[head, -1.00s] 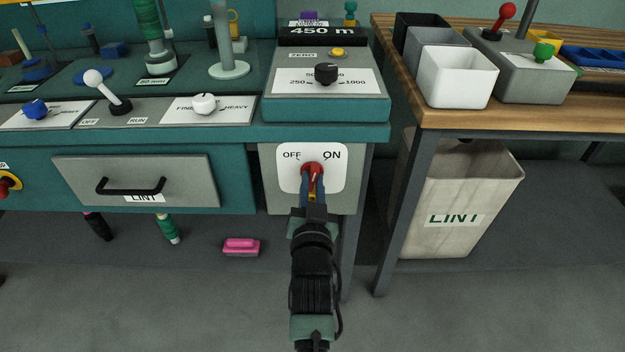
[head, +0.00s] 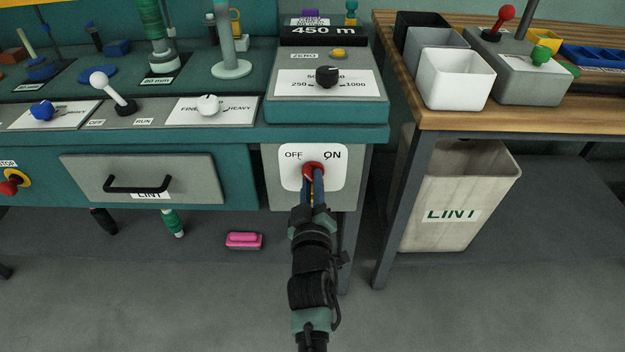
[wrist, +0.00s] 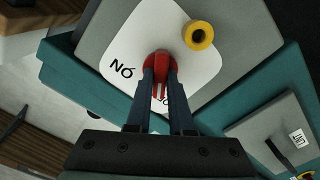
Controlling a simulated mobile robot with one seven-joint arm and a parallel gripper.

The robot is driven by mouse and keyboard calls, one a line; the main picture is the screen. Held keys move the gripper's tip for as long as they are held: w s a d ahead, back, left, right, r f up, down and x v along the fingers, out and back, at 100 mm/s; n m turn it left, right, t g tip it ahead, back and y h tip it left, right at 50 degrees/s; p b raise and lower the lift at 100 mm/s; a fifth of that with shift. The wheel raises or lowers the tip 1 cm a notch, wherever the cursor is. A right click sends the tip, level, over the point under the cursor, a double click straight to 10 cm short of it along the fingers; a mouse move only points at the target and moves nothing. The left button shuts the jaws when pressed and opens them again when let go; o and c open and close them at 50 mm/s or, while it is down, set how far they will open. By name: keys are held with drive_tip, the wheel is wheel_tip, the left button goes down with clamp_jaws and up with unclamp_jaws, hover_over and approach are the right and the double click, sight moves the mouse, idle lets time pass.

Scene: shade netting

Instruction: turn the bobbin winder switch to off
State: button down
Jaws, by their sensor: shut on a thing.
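The red switch knob (head: 313,168) sits on a white plate (head: 292,172) marked OFF at the left and ON at the right, on the grey box front. My gripper (head: 316,180) reaches it from the front, with its blue-grey fingers closed on the knob. In the wrist view the red knob (wrist: 158,65) lies between the fingertips of my gripper (wrist: 160,82). The ON lettering is upside down at the left there. The knob's pale-lined ridge runs downward between the fingers, toward partly hidden lettering. In the head view, the fingers hide the ridge's direction.
A yellow ring-shaped part (wrist: 198,35) stands close to the knob in the wrist view. A drawer (head: 140,180) with a black handle is to the left. A wooden-topped table (head: 440,118) and a LINT bin (head: 465,195) are at the right. A pink brush (head: 244,240) lies below.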

drive_tip(key=shift+n, duration=0.8)
drive_tip(key=c, duration=0.8)
unclamp_jaws()
drive_tip(key=s+p, duration=0.4)
drive_tip(key=s, duration=0.9)
